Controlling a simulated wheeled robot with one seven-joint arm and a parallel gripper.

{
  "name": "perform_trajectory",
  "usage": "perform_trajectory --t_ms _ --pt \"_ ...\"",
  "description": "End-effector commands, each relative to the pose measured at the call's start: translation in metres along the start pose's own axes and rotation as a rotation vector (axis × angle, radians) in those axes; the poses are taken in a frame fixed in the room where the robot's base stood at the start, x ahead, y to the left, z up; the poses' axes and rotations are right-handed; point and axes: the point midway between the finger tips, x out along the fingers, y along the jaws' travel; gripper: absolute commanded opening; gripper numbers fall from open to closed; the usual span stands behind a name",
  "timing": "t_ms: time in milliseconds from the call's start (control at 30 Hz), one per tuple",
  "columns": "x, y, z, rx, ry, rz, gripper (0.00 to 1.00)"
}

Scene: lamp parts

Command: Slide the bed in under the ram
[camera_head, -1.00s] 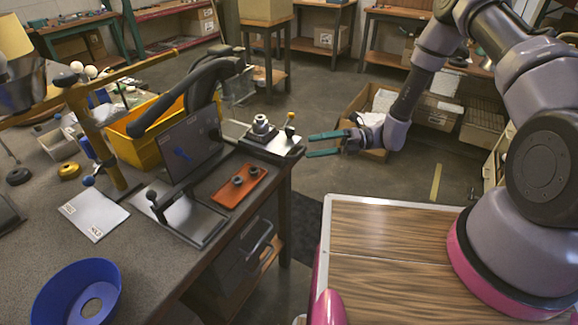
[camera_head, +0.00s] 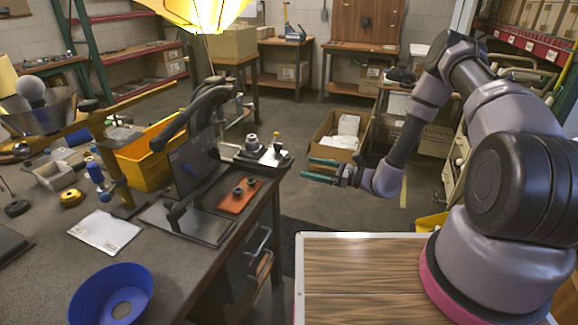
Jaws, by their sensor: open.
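A grey metal bed (camera_head: 246,159) lies at the bench's far right corner, with a silver round fitting (camera_head: 252,142) and a small yellow-topped knob (camera_head: 277,141) on it. A dark press-like stand with a curved black arm (camera_head: 196,111) and an upright dark panel (camera_head: 193,164) stands left of the bed. I take the ram to be on this stand, but its lower end is hidden behind the panel. My gripper (camera_head: 313,170) is open and empty, its green fingers pointing left. In the picture it is right of the bed, slightly lower and apart from it.
A yellow bin (camera_head: 146,160), a white sheet (camera_head: 105,230) and a blue bowl (camera_head: 104,299) are on the bench. A cardboard box (camera_head: 334,140) stands on the floor behind my gripper.

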Motion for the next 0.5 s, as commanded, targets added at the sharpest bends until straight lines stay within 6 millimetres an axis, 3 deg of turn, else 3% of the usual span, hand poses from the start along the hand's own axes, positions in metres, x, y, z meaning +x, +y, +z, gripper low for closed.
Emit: perform_trajectory --t_ms 300,500 --pt "0.06 0.001 0.0 0.0 -0.001 0.004 1.0" --pt "0.079 0.0 0.0 0.002 0.0 0.002 1.0"
